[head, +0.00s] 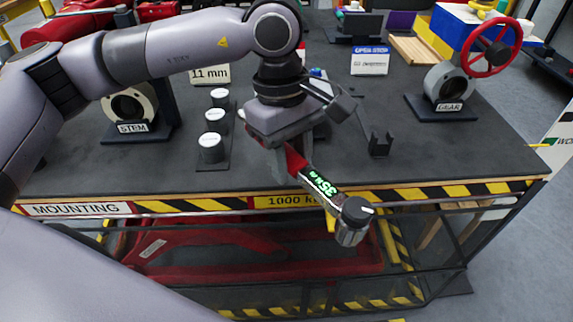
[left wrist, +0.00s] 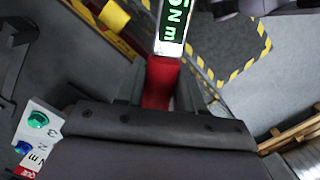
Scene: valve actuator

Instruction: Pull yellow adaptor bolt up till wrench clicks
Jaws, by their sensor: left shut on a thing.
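My left gripper (head: 288,160) is shut on the red handle of a torque wrench (head: 322,186). The wrench's green display reads 35 N m. Its round dark head with a metal socket (head: 350,236) points toward the lower right and hangs out past the table's front edge. In the left wrist view, the red handle (left wrist: 161,82) sits between the fingers and the display is partly cut off at the top. I cannot make out the yellow adaptor bolt for certain. My right gripper is not in view.
The dark workbench (head: 330,165) has a striped front edge. Several white-topped cylinders (head: 212,147), a STEM valve part (head: 131,107), a small dark holder (head: 380,144) and a GEAR unit (head: 448,87) with a red handwheel (head: 491,47) stand on it. Open floor lies to the right.

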